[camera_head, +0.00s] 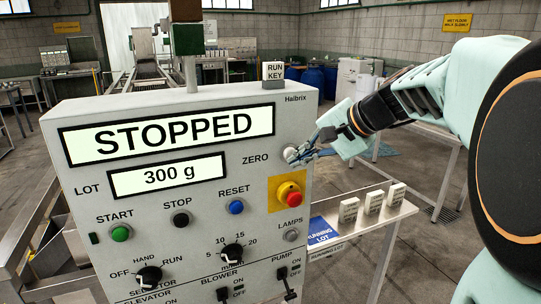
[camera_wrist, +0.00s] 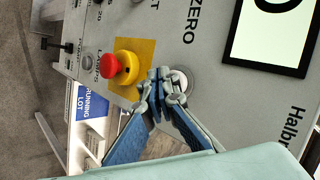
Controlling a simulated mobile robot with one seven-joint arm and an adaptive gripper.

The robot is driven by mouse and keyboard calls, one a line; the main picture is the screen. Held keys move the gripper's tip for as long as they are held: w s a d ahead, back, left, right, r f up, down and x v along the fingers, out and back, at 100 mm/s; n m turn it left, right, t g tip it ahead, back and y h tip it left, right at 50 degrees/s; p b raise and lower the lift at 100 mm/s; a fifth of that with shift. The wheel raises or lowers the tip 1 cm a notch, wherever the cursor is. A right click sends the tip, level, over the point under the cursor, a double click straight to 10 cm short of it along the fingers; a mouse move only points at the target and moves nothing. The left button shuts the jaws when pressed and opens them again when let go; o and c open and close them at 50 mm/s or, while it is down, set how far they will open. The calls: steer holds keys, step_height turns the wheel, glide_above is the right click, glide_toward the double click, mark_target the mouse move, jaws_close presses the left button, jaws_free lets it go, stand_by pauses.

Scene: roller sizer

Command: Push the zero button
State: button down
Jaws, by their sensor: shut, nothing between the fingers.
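The grey control panel (camera_head: 215,110) fills the middle of the head view. Its display (camera_head: 170,134) reads STOPPED, and the lot display (camera_head: 167,176) reads 300 g. The zero button (camera_head: 291,154) is at the upper right, just right of the word ZERO. In the wrist view the zero button (camera_wrist: 181,81) is pale and round, partly hidden behind the fingertips. My gripper (camera_head: 300,156) is shut and empty, its tips at the zero button. In the wrist view the gripper tips (camera_wrist: 166,86) overlap the button's edge; I cannot tell whether they touch it.
A red emergency stop (camera_head: 289,192) on a yellow plate sits just below the zero button. Start (camera_head: 120,233), stop (camera_head: 181,220) and reset (camera_head: 236,207) buttons are lower left. A side shelf (camera_head: 380,222) holds small labelled blocks right of the panel.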

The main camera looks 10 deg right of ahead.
steer(key=shift+w+a, duration=0.15)
steer(key=shift+w, duration=0.35)
stand_by(0.8)
steer(key=shift+s, duration=0.1)
steer(key=shift+s+d+b, duration=0.3)
steer(key=shift+s+b, duration=0.05)
steer(key=shift+s, duration=0.45)
steer(key=s, duration=0.1)
steer(key=s+d+b, duration=0.1)
steer(key=s, duration=0.1)
steer(key=s+b, duration=0.1)
steer(key=shift+s+d+r, duration=0.1)
steer(key=shift+s+d, duration=0.15)
steer(key=shift+s, duration=0.15)
steer(key=shift+w, duration=0.1)
stand_by(0.5)
